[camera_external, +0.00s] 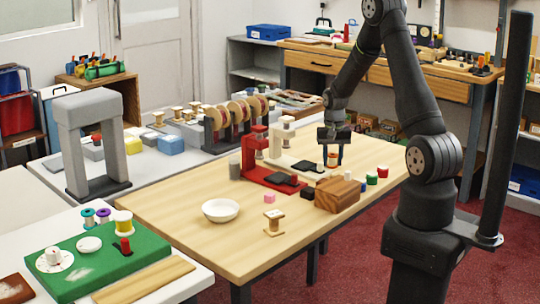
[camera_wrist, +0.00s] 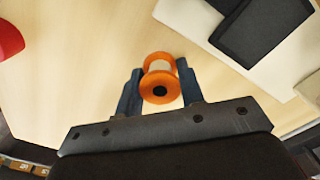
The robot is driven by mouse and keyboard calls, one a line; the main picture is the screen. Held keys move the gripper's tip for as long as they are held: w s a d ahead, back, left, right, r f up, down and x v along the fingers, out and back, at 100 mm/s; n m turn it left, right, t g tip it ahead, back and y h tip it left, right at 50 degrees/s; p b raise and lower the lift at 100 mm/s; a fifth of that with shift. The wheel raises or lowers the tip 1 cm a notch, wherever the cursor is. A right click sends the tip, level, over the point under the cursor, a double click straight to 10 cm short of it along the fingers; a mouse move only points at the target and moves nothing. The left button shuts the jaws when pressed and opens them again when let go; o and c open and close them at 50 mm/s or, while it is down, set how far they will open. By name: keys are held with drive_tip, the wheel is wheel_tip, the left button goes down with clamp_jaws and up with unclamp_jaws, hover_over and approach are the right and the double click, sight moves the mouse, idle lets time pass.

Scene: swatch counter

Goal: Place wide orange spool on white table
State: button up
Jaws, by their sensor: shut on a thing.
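My gripper (camera_external: 334,150) is at the far side of the wooden table (camera_external: 165,212). It is shut on the wide orange spool (camera_external: 332,158), which has orange flanges and a pale middle. In the wrist view the spool (camera_wrist: 160,84) sits between the two fingers, with the dark hole of one flange facing the camera. I cannot tell whether it touches the wood or is just above it. A white table (camera_external: 190,283) stands at the front left, bearing a green board (camera_external: 105,262). A pale table (camera_external: 50,172) stands behind it.
A red press (camera_external: 262,165) and a cream press (camera_external: 290,150) stand left of my gripper. A wooden block (camera_external: 337,195), white bowl (camera_external: 221,210) and small wooden spool (camera_external: 274,222) are nearer. Green (camera_external: 372,179) and red (camera_external: 383,171) spools stand to the right.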

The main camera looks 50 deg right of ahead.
sight(333, 154)
drive_tip(key=o, duration=1)
drive_tip(key=shift+o, duration=0.2)
wheel_tip(333, 154, up, 11)
drive_tip(key=shift+r, duration=0.15)
drive_tip(key=shift+o, duration=0.4)
drive_tip(key=shift+r, duration=0.45)
